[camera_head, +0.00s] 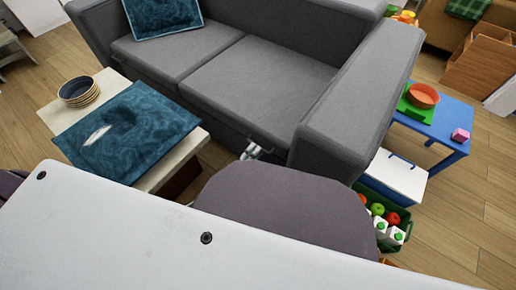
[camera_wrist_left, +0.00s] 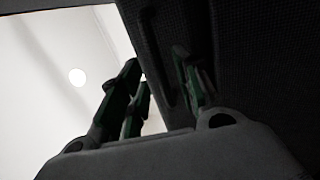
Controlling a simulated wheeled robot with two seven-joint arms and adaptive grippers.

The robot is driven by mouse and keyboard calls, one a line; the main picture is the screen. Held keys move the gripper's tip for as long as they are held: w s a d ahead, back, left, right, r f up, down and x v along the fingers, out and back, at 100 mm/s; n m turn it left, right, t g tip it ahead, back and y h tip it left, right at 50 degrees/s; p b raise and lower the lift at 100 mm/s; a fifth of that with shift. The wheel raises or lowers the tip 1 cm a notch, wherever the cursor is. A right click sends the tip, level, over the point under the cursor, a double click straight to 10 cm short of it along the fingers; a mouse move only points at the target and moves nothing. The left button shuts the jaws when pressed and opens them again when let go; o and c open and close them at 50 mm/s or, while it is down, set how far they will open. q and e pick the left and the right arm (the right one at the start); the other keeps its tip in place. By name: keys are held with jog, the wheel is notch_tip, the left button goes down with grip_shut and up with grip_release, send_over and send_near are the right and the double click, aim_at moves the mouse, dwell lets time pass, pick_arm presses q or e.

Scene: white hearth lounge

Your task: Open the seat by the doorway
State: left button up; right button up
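The grey sofa (camera_head: 268,82) has two seat cushions and stands across the upper middle of the head view. My left gripper (camera_head: 251,152) is low at the sofa's front, just under the right seat cushion's front edge, partly hidden by my own body. In the left wrist view, its two green-and-black fingers (camera_wrist_left: 160,75) are apart. A dark bar-like handle (camera_wrist_left: 152,55) on a dark textured surface shows between them. I cannot tell whether the fingers touch it. The seat looks closed. My right gripper is not in view.
A low table (camera_head: 59,116) at left holds stacked bowls (camera_head: 78,91) and a teal cushion (camera_head: 128,131). Wooden floor is open at far right.

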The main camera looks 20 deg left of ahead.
pick_arm(q)
jog(key=shift+b+x, duration=0.3)
jog(key=shift+x, duration=1.2)
grip_shut()
